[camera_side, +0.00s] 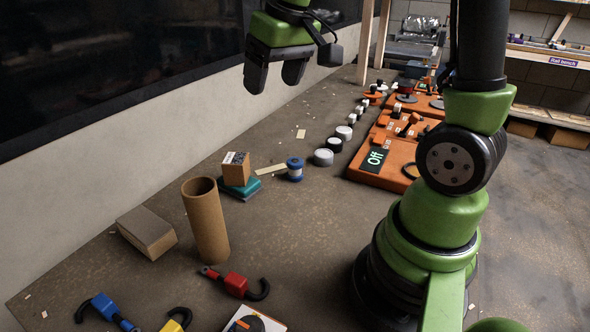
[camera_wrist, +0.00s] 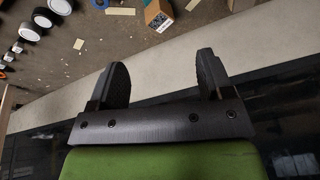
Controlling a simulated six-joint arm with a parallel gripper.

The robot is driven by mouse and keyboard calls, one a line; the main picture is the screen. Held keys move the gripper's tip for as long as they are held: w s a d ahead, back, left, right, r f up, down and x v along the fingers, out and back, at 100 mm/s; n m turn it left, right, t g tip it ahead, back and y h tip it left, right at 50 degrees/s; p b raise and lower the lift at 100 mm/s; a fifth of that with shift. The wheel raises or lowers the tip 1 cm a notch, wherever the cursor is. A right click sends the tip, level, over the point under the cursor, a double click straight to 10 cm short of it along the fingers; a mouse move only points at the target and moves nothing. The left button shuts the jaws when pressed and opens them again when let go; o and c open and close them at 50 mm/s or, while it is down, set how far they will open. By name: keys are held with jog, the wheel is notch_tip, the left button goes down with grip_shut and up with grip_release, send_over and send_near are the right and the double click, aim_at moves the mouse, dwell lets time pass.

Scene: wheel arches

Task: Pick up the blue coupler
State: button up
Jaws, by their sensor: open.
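The blue coupler (camera_side: 103,305) lies on the table at the bottom left of the side view, with a dark hook at its left end and a blue end at its right. It is not seen in the wrist view. My gripper (camera_side: 275,82) is high above the table near the back wall, far from the coupler. Its two dark fingers also show in the wrist view (camera_wrist: 162,80), spread apart with nothing between them.
A red coupler (camera_side: 235,284) and a partly cut-off yellow coupler (camera_side: 176,321) lie to the right of the blue one. A cardboard tube (camera_side: 207,225) and a box (camera_side: 147,232) stand behind them. Orange boards (camera_side: 385,165) and several tape rolls lie farther back.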

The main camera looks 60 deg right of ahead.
jog(key=w+d+f+g, duration=0.2)
jog(key=w+d+f, duration=0.1)
jog(key=d+f, duration=0.3)
jog(key=n+g, duration=0.1)
jog(key=g, duration=0.1)
send_over(295, 160)
notch_tip(295, 160, down, 11)
jog(key=shift+r, duration=0.1)
notch_tip(295, 160, down, 4)
jog(key=shift+s+f, duration=0.1)
jog(key=shift+f, duration=0.1)
notch_tip(295, 160, down, 6)
jog(key=shift+a+r, duration=0.1)
jog(key=shift+r, duration=0.05)
jog(key=shift+c, duration=0.4)
jog(key=c, duration=0.9)
